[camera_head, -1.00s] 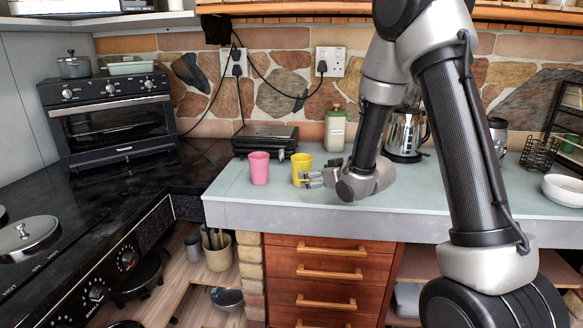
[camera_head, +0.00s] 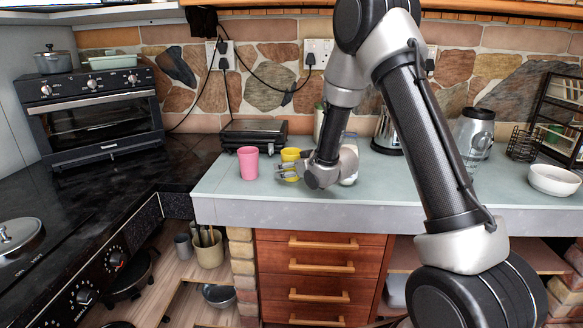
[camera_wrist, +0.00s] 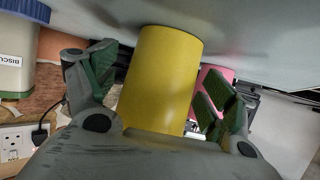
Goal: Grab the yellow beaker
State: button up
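The yellow beaker (camera_head: 290,155) stands on the pale counter, right of a pink cup (camera_head: 248,163). My gripper (camera_head: 284,172) is low over the counter at the beaker, its fingers partly overlapping it in the head view. In the wrist view the yellow beaker (camera_wrist: 163,80) fills the space between the two green-padded fingers, one on each side. Small gaps show between the pads and the beaker, so the gripper looks open around it. The lower part of the beaker in that view is hidden behind the gripper's body.
The pink cup (camera_wrist: 216,76) shows just behind the right finger in the wrist view. A black grill (camera_head: 253,134) stands behind the cups. A labelled jar (camera_wrist: 17,50) is behind the gripper. A white bowl (camera_head: 554,180) is at the far right. The front counter strip is clear.

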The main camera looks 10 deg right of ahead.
jog(key=c, duration=1)
jog(key=shift+r, duration=0.15)
